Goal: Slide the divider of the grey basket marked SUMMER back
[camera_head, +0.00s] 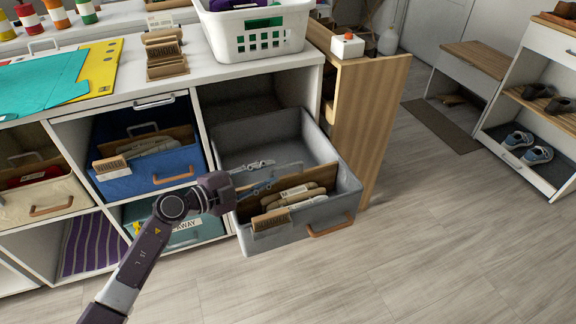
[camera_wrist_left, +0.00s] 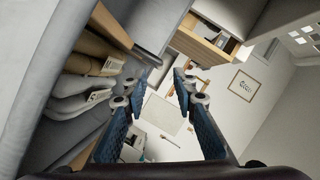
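The grey basket (camera_head: 345,190) is pulled out of its cubby, and a brown tag (camera_head: 271,222) hangs at its front; its lettering is too small to read surely. A brown divider (camera_head: 320,174) stands in the front part, behind folded clothes (camera_head: 296,195). The rear part looks empty. My left gripper (camera_head: 273,173) is over the basket's inside, behind the divider, its fingers apart with nothing between them. The left wrist view shows the open blue-padded fingers (camera_wrist_left: 157,85) beside tagged clothes (camera_wrist_left: 85,75). Contact with the divider cannot be told. My right gripper is not in view.
A blue basket (camera_head: 178,170) sits in the cubby to the left, with a teal one (camera_head: 200,232) below. A wooden side panel (camera_head: 372,130) stands close to the grey basket's right. A white laundry basket (camera_head: 258,40) stands on the worktop above.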

